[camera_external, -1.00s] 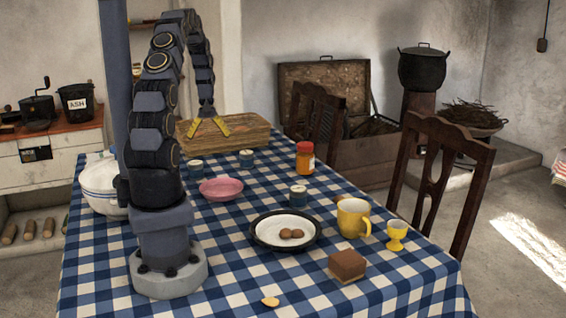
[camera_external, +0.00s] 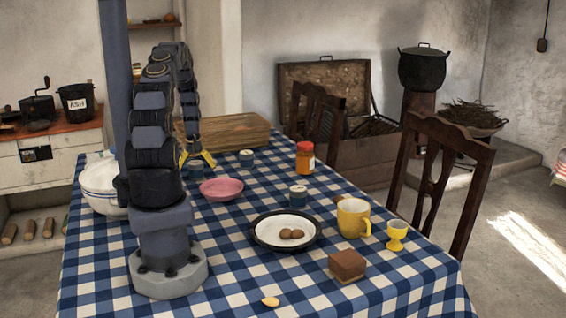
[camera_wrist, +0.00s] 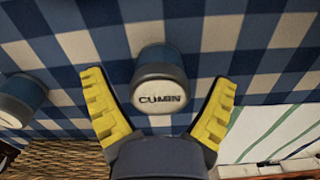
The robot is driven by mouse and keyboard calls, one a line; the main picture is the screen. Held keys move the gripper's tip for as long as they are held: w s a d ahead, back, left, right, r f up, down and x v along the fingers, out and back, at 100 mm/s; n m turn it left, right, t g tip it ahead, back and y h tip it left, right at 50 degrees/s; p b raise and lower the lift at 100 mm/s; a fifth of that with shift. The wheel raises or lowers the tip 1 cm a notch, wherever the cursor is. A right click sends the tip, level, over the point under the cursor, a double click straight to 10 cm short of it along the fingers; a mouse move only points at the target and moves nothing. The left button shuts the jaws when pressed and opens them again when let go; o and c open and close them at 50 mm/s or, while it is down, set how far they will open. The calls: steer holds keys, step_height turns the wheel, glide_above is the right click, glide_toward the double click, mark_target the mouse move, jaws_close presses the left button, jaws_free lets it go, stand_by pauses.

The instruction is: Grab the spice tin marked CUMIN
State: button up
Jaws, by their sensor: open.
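The CUMIN tin (camera_wrist: 160,90) is a small blue-grey tin with a pale lid marked CUMIN in the wrist view. It lies in the gap between the yellow fingers of my gripper (camera_wrist: 161,80), with space on both sides. In the external view my gripper (camera_external: 197,163) is open, low over a blue tin (camera_external: 196,173) at the left of the table; its label is not readable there. A second tin (camera_wrist: 18,100) is at the left in the wrist view, its label not seen. Two more tins show outside, one near the basket (camera_external: 246,158), one mid-table (camera_external: 298,195).
A basket (camera_external: 235,132) stands behind my gripper. A pink bowl (camera_external: 221,189) is just in front of the tin, and a white bowl (camera_external: 98,185) is at the left. An orange jar (camera_external: 305,160), plate (camera_external: 262,238) and yellow mug (camera_external: 353,217) are farther right.

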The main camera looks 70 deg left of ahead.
steer(key=c, duration=1.2)
steer(key=shift+r, duration=0.1)
